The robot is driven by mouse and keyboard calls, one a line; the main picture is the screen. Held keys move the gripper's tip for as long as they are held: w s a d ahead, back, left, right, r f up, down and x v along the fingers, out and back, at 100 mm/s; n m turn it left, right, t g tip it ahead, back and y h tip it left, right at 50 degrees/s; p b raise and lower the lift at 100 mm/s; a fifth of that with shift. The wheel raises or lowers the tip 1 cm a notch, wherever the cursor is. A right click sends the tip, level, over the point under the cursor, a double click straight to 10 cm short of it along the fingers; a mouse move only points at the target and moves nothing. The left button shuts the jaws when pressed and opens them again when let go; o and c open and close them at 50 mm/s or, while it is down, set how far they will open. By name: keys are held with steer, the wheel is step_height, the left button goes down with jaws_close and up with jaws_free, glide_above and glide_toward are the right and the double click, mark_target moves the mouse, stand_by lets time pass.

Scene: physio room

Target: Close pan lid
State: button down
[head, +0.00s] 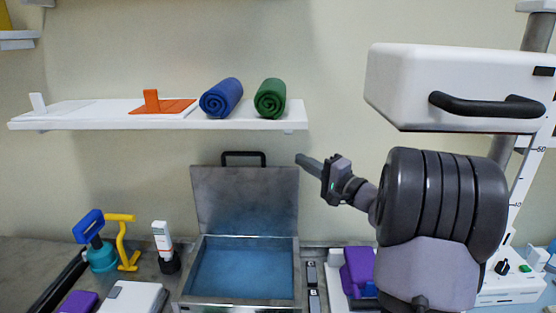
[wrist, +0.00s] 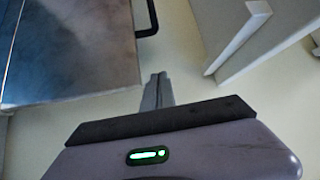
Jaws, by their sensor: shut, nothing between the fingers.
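The pan is a metal bath with blue water (head: 242,270) on the counter, in the lower middle of the head view. Its metal lid (head: 245,195) stands open and upright at the back, with a black handle (head: 243,158) on its top edge. My gripper (head: 302,159) is shut and empty, just right of the lid's upper right corner and apart from it. In the wrist view my gripper (wrist: 160,78) points up the picture, with the lid (wrist: 75,45) on the left and part of its handle (wrist: 150,18) near the top.
A white shelf (head: 215,123) hangs above the lid, holding a blue roll (head: 221,98), a green roll (head: 270,98) and an orange piece (head: 160,106). A blue-and-teal tool (head: 97,245), a yellow tool (head: 122,243) and a bottle (head: 164,245) stand left of the pan. A purple item (head: 358,270) is right.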

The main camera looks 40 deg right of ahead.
steer(key=w, duration=0.3)
steer(key=w+a, duration=0.1)
steer(key=w, duration=0.5)
steer(key=shift+a+r, duration=0.3)
steer(key=shift+r, duration=0.05)
steer(key=shift+s+a+f+b, duration=0.1)
steer(key=shift+s+a+b, duration=0.35)
steer(key=shift+a, duration=0.45)
steer(key=shift+s+a+f+b, duration=0.1)
steer(key=shift+s+a+b, duration=0.25)
steer(key=shift+s+a, duration=0.35)
steer(key=shift+w+a, duration=0.1)
steer(key=shift+a, duration=0.05)
